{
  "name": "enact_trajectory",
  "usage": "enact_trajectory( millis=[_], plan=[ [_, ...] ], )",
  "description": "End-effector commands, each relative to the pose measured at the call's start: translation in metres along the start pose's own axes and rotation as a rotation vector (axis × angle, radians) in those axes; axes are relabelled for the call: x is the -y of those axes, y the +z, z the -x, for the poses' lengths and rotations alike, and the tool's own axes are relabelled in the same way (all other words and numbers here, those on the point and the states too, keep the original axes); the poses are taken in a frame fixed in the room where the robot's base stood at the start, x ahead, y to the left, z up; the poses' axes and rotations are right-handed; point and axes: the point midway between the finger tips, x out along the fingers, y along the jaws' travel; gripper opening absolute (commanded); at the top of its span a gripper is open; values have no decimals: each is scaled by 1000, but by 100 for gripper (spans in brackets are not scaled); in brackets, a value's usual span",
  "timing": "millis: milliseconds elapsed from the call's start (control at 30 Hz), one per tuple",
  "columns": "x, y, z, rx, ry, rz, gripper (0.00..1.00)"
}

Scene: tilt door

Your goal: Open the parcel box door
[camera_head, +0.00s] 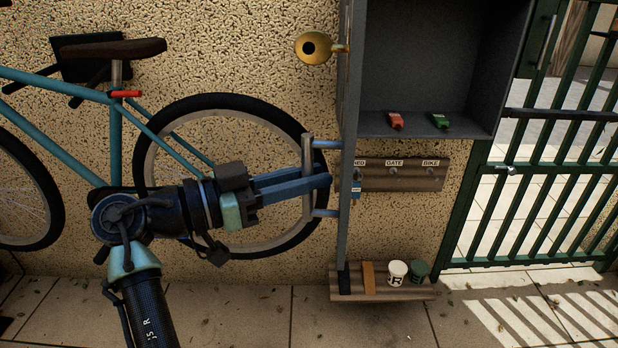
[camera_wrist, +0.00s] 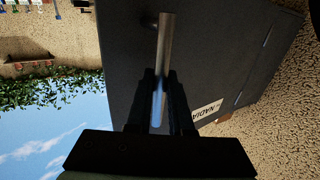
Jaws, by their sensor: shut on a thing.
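The grey parcel box (camera_head: 430,60) hangs on the wall at the upper right of the head view, its inside showing. Its door (camera_head: 347,110) stands open, seen nearly edge-on, its outer face to the left. A metal bar handle (camera_head: 307,150) sits upright on that face on two short posts. My gripper (camera_head: 318,184) comes from the left and is shut on the handle. In the wrist view my gripper (camera_wrist: 160,90) has the handle (camera_wrist: 166,45) between its fingers, before the dark door face (camera_wrist: 220,50) with a NADIA label.
Inside the box lie a red item (camera_head: 395,120) and a green item (camera_head: 439,120). Below are a labelled key rack (camera_head: 425,174) and a low shelf (camera_head: 390,293) with two cups. A bicycle (camera_head: 115,150) leans behind my arm. A green gate (camera_head: 550,190) stands right.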

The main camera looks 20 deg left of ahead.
Motion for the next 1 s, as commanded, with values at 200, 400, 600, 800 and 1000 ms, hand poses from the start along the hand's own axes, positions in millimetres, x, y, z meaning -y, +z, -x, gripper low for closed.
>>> enact_trajectory(
  millis=[200, 400, 600, 800, 1000],
  plan=[
    [1, -1, 0, -1, -3, -3, 26],
    [0, -1, 0, 0, -3, -2, 50],
    [0, 0, 0, 0, -2, -1, 50],
    [1, -1, 18, -1, -6, 0, 50],
    [1, -2, 62, -1, -7, -1, 50]
  ],
)
